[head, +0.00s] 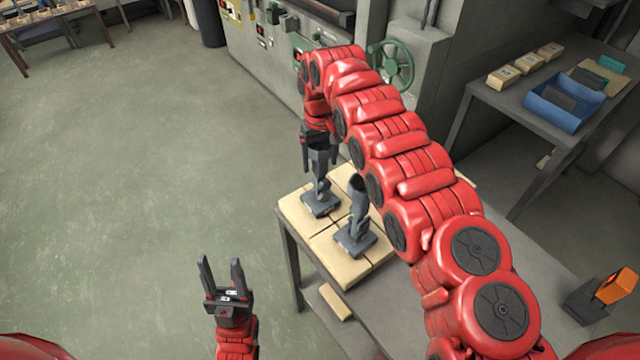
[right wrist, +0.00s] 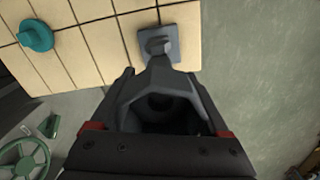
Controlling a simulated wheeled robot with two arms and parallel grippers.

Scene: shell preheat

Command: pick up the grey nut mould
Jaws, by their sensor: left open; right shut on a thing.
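A grey nut mould (head: 320,178), a dark shape on a square foot, is at the back of the tan tiles in the head view. My right gripper (head: 319,145) is shut on its upper part from above. I cannot tell whether its foot touches the tiles. In the right wrist view, the grey mould body (right wrist: 160,82) with a dark hollow fills the space between the jaws. A second, similar grey piece (head: 357,212) stands upright on the tiles, nearer and to the right. My left gripper (head: 221,262) is open and empty, over the floor at lower left.
The tan tiles (head: 295,208) lie on a grey table, partly hidden by my right arm. A teal round object (right wrist: 36,36) sits on them. A bench at right holds a blue tray (head: 548,110) and small boxes. A machine with a green handwheel (head: 391,66) stands behind.

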